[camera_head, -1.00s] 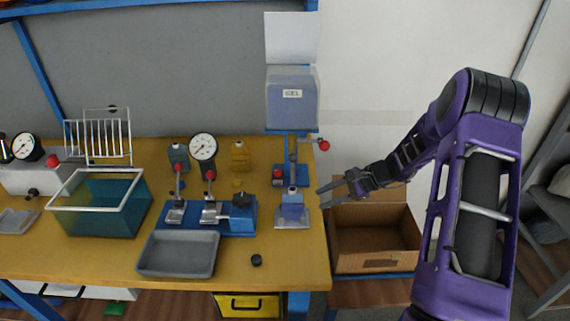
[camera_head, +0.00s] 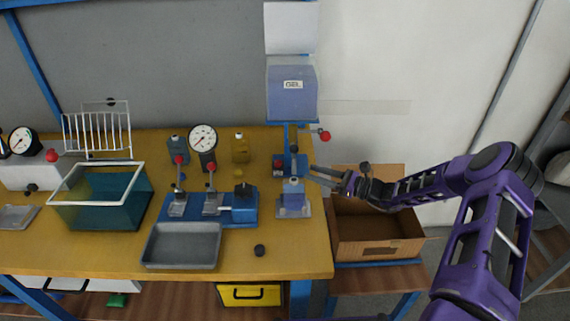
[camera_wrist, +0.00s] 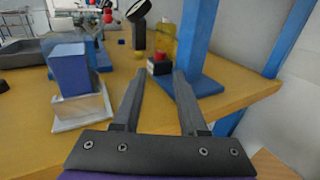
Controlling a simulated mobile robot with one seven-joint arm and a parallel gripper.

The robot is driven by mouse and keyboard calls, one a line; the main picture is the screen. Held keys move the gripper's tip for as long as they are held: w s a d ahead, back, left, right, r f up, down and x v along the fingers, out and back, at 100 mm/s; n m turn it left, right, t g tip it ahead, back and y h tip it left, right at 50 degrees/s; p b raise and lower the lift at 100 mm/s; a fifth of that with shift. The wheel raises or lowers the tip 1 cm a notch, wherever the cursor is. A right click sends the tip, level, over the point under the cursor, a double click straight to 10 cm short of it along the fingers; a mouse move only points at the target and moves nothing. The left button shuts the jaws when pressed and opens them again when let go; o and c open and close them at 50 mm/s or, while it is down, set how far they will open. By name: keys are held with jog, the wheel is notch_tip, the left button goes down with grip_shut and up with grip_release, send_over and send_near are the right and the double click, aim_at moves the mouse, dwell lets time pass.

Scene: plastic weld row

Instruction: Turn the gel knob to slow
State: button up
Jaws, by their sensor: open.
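The gel dispenser (camera_head: 292,90), a pale blue box labelled GEL, stands on a blue post at the back right of the bench. A small dark knob (camera_head: 294,149) shows on the post below it; its markings are too small to read. A lever with a red ball (camera_head: 325,136) sticks out to the right. My gripper (camera_head: 311,173) is open and empty, fingers pointing left, just right of the post's lower part. In the wrist view my gripper (camera_wrist: 160,74) points toward the post's foot (camera_wrist: 205,86). The dispenser box and dark knob are outside that view.
A blue block on a light plate (camera_head: 294,208) stands in front of the post, left of my fingers in the wrist view (camera_wrist: 85,110). A small red-topped box (camera_head: 278,167) sits beside the post. A cardboard box (camera_head: 375,248) lies below my forearm. A grey tray (camera_head: 182,262) is front left.

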aim_at(281, 162)
jog(key=x, duration=1)
jog(key=shift+w+a, duration=0.1)
jog(key=shift+a, duration=0.2)
grip_shut()
